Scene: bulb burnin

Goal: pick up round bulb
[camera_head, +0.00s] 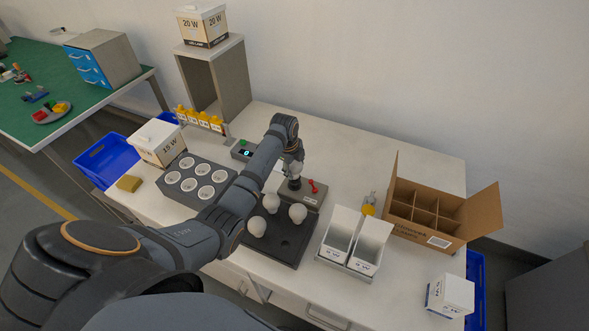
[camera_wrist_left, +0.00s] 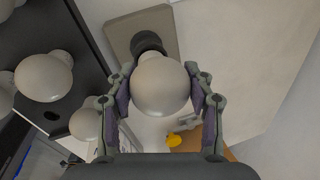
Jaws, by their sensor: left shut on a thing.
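My left gripper (camera_head: 293,167) is over the test fixture (camera_head: 312,198), a taupe block with a black socket and a red lever. In the left wrist view the left gripper (camera_wrist_left: 160,82) is shut on a round white bulb (camera_wrist_left: 161,86), one finger on each side. The bulb is lined up with the black socket (camera_wrist_left: 147,43). I cannot tell whether its base sits in the socket or just above it. Other round bulbs (camera_head: 298,213) stand in the dark tray (camera_head: 290,248), also seen in the left wrist view (camera_wrist_left: 88,50). My right gripper is not in view.
A grey rack of white cups (camera_head: 197,180) is left of the tray. Two white bins (camera_head: 355,245) and a divided cardboard box (camera_head: 430,211) stand to the right. Yellow-topped items (camera_head: 200,119) line the back left. The table's back right is clear.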

